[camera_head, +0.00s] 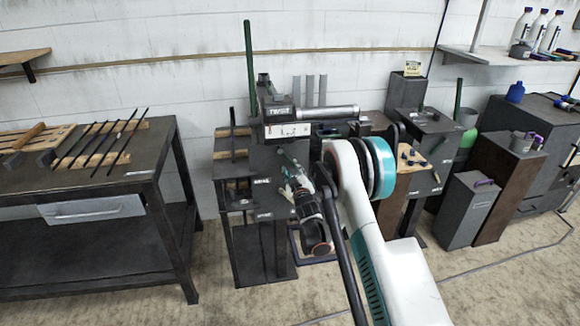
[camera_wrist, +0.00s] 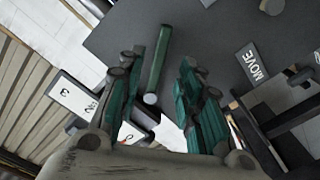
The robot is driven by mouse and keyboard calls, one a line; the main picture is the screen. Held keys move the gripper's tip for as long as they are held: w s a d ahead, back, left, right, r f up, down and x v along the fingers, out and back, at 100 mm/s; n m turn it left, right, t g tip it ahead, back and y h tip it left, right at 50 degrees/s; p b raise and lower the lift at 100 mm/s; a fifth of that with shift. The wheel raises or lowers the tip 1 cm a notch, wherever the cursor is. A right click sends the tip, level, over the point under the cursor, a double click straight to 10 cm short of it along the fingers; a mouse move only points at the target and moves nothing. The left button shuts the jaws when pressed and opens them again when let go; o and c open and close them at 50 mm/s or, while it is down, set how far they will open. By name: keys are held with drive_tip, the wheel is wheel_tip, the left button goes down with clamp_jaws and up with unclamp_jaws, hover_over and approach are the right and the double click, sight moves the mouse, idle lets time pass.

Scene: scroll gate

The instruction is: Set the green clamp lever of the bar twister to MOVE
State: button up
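In the wrist view, a green lever (camera_wrist: 158,65) with a pale round end lies between the fingers of my gripper (camera_wrist: 163,60). The fingers are apart, with gaps visible on both sides of the lever. A MOVE label (camera_wrist: 251,65) is on the dark plate, right of the fingers. In the head view, my gripper (camera_head: 290,185) is low at the machine's front; my arm partly hides that area, and the clamp lever is hard to make out.
A tall green lever (camera_head: 250,70) rises at the machine's upper left. A workbench (camera_head: 97,168) with dark rods stands left. Dark pedestals (camera_head: 467,208) and a shelf with bottles (camera_head: 509,58) are right. The floor in front of the workbench is clear.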

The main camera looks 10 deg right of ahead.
sight(290, 162)
drive_tip(key=w+b, duration=0.1)
drive_tip(key=w, duration=0.4)
drive_tip(key=shift+w, duration=0.35)
drive_tip(key=shift+c, duration=0.3)
clamp_jaws()
